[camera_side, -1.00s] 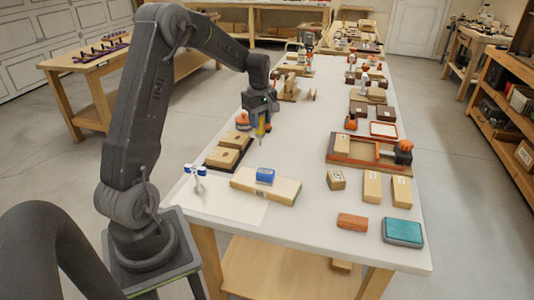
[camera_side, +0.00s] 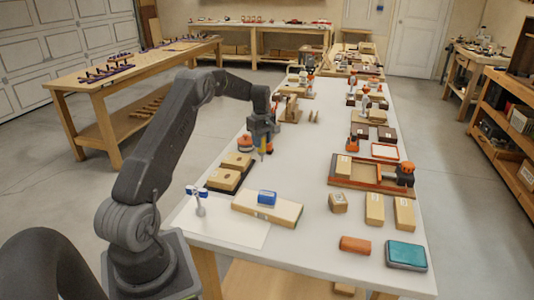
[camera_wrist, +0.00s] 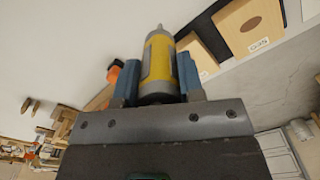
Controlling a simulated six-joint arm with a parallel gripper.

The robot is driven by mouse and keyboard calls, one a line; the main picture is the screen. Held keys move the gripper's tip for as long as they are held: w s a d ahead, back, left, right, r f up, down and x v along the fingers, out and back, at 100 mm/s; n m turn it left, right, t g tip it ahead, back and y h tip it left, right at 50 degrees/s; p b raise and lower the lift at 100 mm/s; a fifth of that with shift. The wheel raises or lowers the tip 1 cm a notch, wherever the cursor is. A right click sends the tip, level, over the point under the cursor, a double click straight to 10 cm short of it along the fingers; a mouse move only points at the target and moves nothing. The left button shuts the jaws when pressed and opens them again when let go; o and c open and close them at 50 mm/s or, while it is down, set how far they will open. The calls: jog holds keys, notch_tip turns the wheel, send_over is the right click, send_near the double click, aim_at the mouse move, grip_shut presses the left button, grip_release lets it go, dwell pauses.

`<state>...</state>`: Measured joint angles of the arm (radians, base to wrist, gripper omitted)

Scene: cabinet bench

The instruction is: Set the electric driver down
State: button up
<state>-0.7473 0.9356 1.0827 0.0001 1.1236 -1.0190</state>
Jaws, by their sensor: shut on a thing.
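The electric driver (camera_wrist: 157,62) has a yellow body with a grey nose in the wrist view. My gripper (camera_wrist: 157,85) is shut on it, with one blue finger on each side. In the side view my gripper (camera_side: 262,140) holds the driver (camera_side: 263,145) nose down over the left part of the white bench, just beyond the wooden blocks. I cannot tell whether its tip touches the bench top. The driver's rear end is hidden by the gripper.
Wooden blocks (camera_side: 230,172) on a dark base stand close in front of the driver. An orange-topped thing (camera_side: 246,143) is just left of it. A board with a blue block (camera_side: 267,197) lies nearer. The bench top (camera_side: 300,160) right of the gripper is clear.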

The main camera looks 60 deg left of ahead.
jog(key=shift+w+d+f, duration=0.1)
jog(key=shift+w+f, duration=0.2)
jog(key=shift+f, duration=0.55)
jog(key=shift+w+d+f, duration=0.15)
jog(key=shift+w+f, duration=0.2)
jog(key=shift+f, duration=0.5)
jog(key=shift+w+d+f, duration=0.1)
jog(key=shift+w+f, duration=0.2)
jog(key=shift+f, duration=0.55)
jog(key=shift+f, duration=0.15)
jog(key=o, duration=1.1)
jog(key=shift+c, duration=0.2)
